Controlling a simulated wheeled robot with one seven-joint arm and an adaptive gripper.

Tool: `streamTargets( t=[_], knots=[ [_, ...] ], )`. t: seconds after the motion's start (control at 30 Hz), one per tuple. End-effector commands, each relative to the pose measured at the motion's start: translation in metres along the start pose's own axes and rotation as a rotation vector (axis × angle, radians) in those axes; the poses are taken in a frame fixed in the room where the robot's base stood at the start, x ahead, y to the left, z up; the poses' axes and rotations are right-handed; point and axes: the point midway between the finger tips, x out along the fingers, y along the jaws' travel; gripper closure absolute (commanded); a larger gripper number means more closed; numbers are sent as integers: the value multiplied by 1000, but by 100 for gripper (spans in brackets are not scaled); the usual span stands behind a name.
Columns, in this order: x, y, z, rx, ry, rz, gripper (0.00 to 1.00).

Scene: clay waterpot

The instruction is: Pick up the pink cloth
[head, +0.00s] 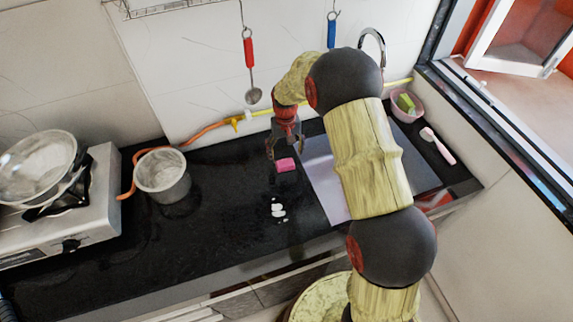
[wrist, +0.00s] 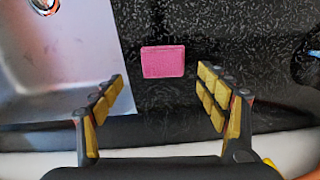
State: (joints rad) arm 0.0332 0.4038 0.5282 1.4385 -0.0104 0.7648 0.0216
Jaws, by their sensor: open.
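The pink cloth (head: 285,165) is a small folded block lying on the black countertop, left of the sink. In the wrist view the pink cloth (wrist: 163,61) lies ahead of the fingertips, between their lines and a little left of the middle. My gripper (head: 284,150) hangs over the counter close to the cloth in the head view. In the wrist view my gripper (wrist: 163,80) is open, with its yellow-padded fingers wide apart and nothing between them. I see no contact with the cloth.
The sink (head: 326,180) is right of the cloth. A grey pot (head: 162,178) and a stove (head: 95,215) with a pan (head: 38,166) stand left. White blobs (head: 278,209) lie in front. A pink bowl (head: 403,106) and a brush (head: 438,146) are at right.

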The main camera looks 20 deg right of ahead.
Motion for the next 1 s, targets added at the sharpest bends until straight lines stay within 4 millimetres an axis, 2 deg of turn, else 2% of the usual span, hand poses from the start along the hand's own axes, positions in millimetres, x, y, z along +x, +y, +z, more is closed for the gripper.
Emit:
streamTargets(
  t=[0.2,0.37,0.6,1.0],
  knots=[
    [27,-4,9,-1,1,-1,26],
    [44,-3,9,0,4,-2,26],
    [45,-4,7,0,3,-1,26],
    [45,-3,8,0,4,-1,49]
  ],
)
